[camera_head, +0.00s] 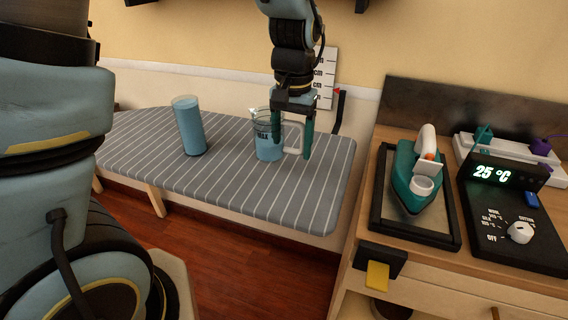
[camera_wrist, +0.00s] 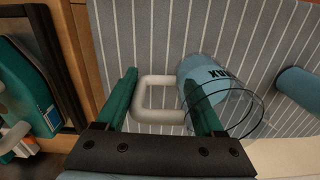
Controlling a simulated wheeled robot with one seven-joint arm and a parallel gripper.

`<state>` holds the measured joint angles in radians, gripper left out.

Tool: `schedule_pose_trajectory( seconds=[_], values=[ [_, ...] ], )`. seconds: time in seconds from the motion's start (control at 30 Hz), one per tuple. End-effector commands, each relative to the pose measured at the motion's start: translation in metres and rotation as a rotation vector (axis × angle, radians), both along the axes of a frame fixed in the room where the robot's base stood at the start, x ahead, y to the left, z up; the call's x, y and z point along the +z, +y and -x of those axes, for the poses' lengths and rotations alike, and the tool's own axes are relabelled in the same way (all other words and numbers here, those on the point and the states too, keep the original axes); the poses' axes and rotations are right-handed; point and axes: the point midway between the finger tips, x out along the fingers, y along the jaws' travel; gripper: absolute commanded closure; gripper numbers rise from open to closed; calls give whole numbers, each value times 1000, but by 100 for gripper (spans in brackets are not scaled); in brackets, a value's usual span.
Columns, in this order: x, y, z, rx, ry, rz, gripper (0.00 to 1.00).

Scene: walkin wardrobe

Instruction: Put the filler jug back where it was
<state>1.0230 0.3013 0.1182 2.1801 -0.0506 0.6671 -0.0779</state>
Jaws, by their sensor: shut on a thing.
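The filler jug (camera_head: 268,142) is a clear jug with a blue lower part, dark "MAX" lettering and a pale looped handle. It is upright at the striped ironing board (camera_head: 225,185); I cannot tell whether its base touches the cloth. My gripper (camera_head: 292,150) points down over the jug's right side, its green fingers on either side of the handle, shut on it. In the wrist view the handle lies between the fingers and the jug (camera_wrist: 222,85) is by the right finger.
A tall blue cylinder (camera_head: 189,126) stands on the board left of the jug. On the wooden cabinet at right, a teal iron (camera_head: 418,178) sits on a dark-framed rest beside a control panel (camera_head: 515,215) reading 25 °C. A measuring scale (camera_head: 326,80) is behind the board.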

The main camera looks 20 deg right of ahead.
Motion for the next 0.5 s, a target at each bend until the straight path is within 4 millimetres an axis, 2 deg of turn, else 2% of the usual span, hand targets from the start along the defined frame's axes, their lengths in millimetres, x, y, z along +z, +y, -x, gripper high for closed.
schedule_pose_trajectory(
  seconds=[0.5],
  values=[
    [-58, 0, 1, 1, 1, -1, 100]
  ],
)
